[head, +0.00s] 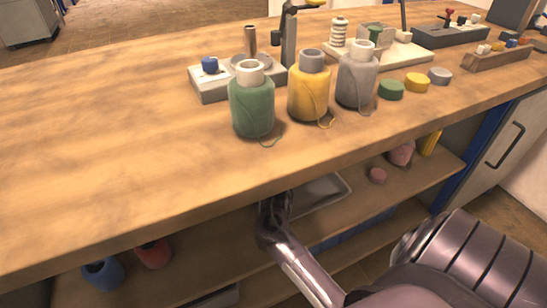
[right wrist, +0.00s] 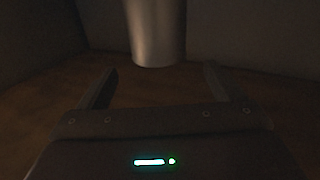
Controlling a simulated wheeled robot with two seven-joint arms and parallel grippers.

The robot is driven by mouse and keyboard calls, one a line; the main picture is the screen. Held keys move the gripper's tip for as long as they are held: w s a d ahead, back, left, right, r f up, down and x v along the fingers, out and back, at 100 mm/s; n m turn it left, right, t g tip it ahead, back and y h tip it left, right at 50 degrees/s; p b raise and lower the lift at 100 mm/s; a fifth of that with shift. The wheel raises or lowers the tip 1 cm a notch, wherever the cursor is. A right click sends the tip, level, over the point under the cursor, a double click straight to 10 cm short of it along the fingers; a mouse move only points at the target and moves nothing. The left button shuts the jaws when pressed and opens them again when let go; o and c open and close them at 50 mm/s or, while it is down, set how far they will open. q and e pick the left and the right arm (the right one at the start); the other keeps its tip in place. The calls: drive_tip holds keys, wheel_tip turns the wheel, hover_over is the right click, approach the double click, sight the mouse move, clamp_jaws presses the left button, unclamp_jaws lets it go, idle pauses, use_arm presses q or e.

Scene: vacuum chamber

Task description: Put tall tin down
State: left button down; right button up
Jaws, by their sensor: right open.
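A plain metallic cylinder, which looks like the tall tin (right wrist: 157,32), stands upright on a brown surface in the dark right wrist view. Its top is cut off by the frame. My right gripper (right wrist: 161,72) is open, with one finger on each side and the tin's lower end just ahead of the fingertips, roughly centred. Nothing is seen between the fingers. In the head view my right arm reaches in under the bench top, and its gripper and the tin are hidden there. My left gripper is not in view.
The wooden bench top (head: 110,150) overhangs the shelf (head: 255,262) where my right arm is. A grey tray (head: 322,190) lies beside the arm. Green (head: 252,108), yellow (head: 308,92) and grey (head: 356,80) bottles stand on top. The bench's left part is clear.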

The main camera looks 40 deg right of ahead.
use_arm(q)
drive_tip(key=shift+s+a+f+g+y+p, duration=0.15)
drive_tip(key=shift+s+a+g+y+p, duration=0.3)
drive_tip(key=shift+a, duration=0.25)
use_arm(e)
drive_tip(key=v, duration=0.6)
drive_tip(key=shift+s, duration=0.15)
drive_tip(key=shift+a, duration=0.1)
